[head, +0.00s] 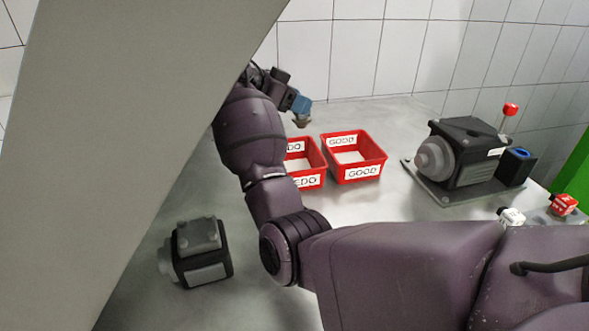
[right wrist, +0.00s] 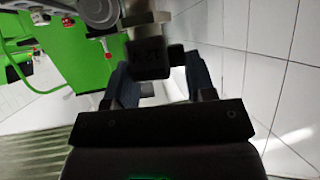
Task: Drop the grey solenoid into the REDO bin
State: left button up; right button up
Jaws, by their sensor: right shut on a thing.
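My right gripper (head: 301,108) is above and behind the REDO bin in the head view, pointing down. The block is clear of the bin. My left gripper is not in view.
The red GOOD bin (head: 362,173) stands right of the REDO bin. A dark pump unit (head: 470,158) with a red-knobbed lever is farther right. White (head: 511,217) and red (head: 563,204) blocks sit at the right. Another dark unit (head: 201,252) is front left. A pale surface blocks the left.

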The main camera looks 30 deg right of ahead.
aim_at(294, 119)
notch_tip(294, 119, down, 4)
jog(key=shift+f+b, duration=0.1)
jog(key=shift+b, duration=0.55)
jog(key=shift+f, duration=0.35)
jog(key=o, duration=1.1)
